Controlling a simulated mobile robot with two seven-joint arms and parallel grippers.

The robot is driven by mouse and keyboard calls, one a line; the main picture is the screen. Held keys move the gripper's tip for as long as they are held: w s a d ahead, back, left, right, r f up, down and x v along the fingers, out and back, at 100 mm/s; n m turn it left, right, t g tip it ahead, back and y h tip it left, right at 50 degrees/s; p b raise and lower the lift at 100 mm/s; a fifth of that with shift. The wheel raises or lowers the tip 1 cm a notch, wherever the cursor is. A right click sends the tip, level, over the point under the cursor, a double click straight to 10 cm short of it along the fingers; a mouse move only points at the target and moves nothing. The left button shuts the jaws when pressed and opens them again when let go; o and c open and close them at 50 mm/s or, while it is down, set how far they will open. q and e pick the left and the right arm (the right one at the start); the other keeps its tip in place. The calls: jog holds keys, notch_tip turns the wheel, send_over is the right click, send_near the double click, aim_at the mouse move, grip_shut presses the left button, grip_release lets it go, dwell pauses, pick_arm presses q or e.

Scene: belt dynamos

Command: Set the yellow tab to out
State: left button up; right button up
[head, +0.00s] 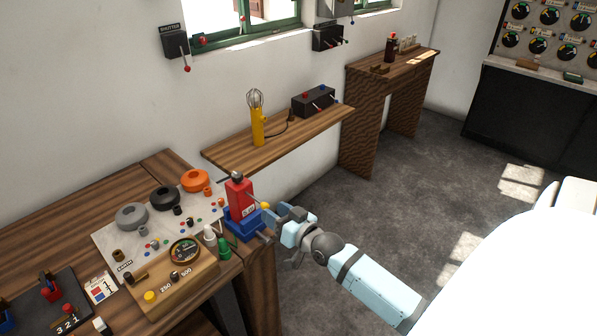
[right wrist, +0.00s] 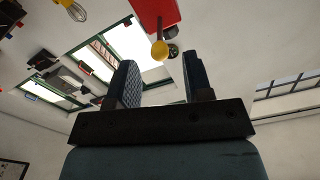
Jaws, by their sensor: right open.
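A red block (head: 240,193) with a white label stands upright on a blue base (head: 245,224) at the bench's right end. A small yellow piece (head: 265,206), seemingly the yellow tab, sticks out on its right side. In the right wrist view the red block (right wrist: 155,12) is at the top, and the yellow rounded end (right wrist: 159,50) shows beyond the fingertips. My right gripper (head: 273,218) is open and empty, just right of the yellow piece; it also shows in the right wrist view (right wrist: 158,75). I cannot tell whether they touch. My left gripper is out of view.
A wooden panel (head: 195,285) with a meter and a yellow button (head: 150,297) lies left of the blue base. Green and white bottle-like pieces (head: 223,250) stand close by. A wall shelf (head: 225,157) holds a yellow lamp (head: 257,128). Floor to the right is clear.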

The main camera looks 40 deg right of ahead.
jog(key=s+d+b, duration=0.1)
jog(key=s, duration=1)
jog(key=shift+s+b, duration=0.3)
jog(key=shift+b, duration=0.1)
jog(key=s+a+f+n+g+p, duration=0.1)
jog(key=s+a+f+n+g, duration=0.1)
jog(key=a+f, duration=0.6)
jog(key=s+a+f+n+g+y+p, duration=0.1)
jog(key=s+a+f+n+g, duration=0.2)
jog(key=a, duration=0.7)
jog(key=s+f+g, duration=0.2)
jog(key=s+f, duration=0.2)
jog(key=f, duration=0.1)
jog(key=shift+s+a+f+y+p, duration=0.2)
jog(key=shift+s+y+p, duration=0.05)
jog(key=shift+y+p, duration=0.1)
